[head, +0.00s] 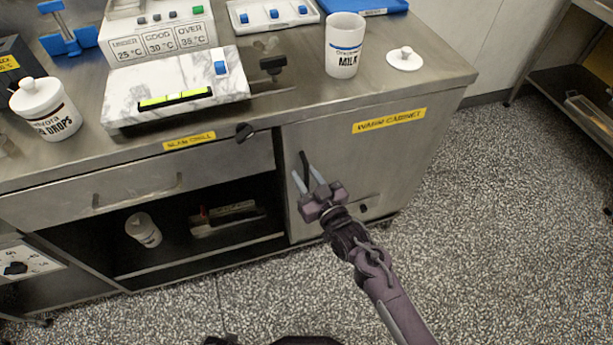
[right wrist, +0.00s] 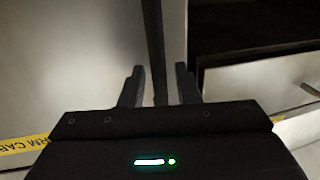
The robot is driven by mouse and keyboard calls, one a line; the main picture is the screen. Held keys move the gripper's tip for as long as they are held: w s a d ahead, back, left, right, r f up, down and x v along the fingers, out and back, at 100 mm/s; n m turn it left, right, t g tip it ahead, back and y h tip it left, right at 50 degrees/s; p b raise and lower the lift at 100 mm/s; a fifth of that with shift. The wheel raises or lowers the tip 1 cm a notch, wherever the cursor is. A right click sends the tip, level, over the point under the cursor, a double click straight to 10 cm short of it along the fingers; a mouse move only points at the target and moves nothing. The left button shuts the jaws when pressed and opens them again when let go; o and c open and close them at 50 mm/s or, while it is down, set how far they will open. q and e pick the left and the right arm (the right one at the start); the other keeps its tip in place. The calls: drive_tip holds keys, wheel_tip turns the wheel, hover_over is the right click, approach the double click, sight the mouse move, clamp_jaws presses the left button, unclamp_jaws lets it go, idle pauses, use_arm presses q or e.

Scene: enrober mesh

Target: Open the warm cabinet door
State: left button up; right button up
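The warm cabinet door (head: 360,165) is the grey metal panel under the yellow "WARM CABINET" label (head: 389,121). It looks shut, flush with the counter front. Its dark upright bar handle (head: 304,163) is near the door's left edge. My right gripper (head: 308,177) is at the handle with its fingers open. In the right wrist view the handle (right wrist: 154,45) runs between the two fingertips (right wrist: 160,80), with gaps visible on both sides. The lower part of the handle is hidden by the gripper in the head view. My left gripper is out of view.
An open shelf bay (head: 185,225) with a white jar (head: 143,230) is left of the door. A milk container (head: 344,45) and a white lid (head: 404,59) stand on the counter above. The speckled floor (head: 500,220) to the right is clear.

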clamp_jaws()
